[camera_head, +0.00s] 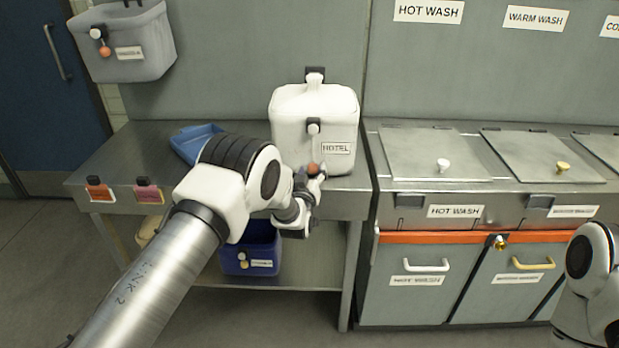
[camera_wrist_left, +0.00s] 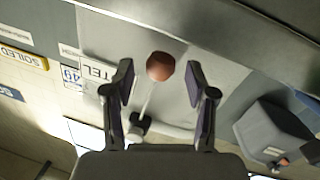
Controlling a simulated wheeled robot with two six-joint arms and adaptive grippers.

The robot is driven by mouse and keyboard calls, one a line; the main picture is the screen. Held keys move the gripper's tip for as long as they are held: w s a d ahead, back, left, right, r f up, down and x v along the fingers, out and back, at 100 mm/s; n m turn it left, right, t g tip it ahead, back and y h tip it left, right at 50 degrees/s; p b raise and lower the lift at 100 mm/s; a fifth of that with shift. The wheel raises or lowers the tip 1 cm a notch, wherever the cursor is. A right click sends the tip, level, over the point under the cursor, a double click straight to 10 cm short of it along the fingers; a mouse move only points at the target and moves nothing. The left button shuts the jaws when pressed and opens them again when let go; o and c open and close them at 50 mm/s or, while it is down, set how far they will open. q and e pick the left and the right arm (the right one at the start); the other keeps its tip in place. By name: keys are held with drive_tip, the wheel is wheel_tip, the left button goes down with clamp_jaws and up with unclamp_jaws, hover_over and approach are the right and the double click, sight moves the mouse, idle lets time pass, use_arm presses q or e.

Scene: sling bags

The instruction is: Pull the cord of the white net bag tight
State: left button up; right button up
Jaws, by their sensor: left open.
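The white bag (camera_head: 290,130), labelled HOTEL, stands upright on the metal table. A short cord hangs down its front from a white toggle (camera_head: 313,128) with a dark piece on it and ends in a reddish-brown ball (camera_head: 313,168). My left gripper (camera_head: 312,180) is open at the ball, in front of the bag's lower front. In the left wrist view the ball (camera_wrist_left: 160,66) appears between the two fingertips, with a gap on each side. The cord runs from it towards the toggle (camera_wrist_left: 138,127). My right gripper is outside the head view; only part of that arm shows.
A grey bin (camera_head: 130,45) with its own ball and cord hangs at upper left. A blue scoop-like tray (camera_head: 190,140) lies on the table behind my left arm. A blue bin (camera_head: 255,250) sits below. Lidded metal hampers (camera_head: 430,150) stand close on the right.

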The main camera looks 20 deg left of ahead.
use_arm(q)
drive_tip(key=s+d, duration=0.1)
drive_tip(key=s, duration=1)
drive_tip(key=shift+s+d, duration=0.2)
drive_tip(key=shift+s, duration=0.15)
drive_tip(key=s+a+f+g, duration=0.2)
drive_tip(key=s+f+g, duration=0.1)
drive_tip(key=s+f, duration=0.5)
drive_tip(key=s+a+f+g, duration=0.35)
drive_tip(key=s+f, duration=0.35)
drive_tip(key=f, duration=0.3)
drive_tip(key=s+d+f+m+g, duration=0.1)
drive_tip(key=s+f+g, duration=0.1)
drive_tip(key=s, duration=0.7)
drive_tip(key=s+d+f+m+g+h, duration=0.1)
drive_tip(key=s+g, duration=0.4)
drive_tip(key=s, duration=0.5)
drive_tip(key=s+f+m+g+h, duration=0.1)
drive_tip(key=s+f+g, duration=0.2)
drive_tip(key=s, duration=0.6)
drive_tip(key=shift+s+d+f+m+g, duration=0.3)
drive_tip(key=shift+s+d+m+g, duration=0.1)
drive_tip(key=shift+g, duration=0.35)
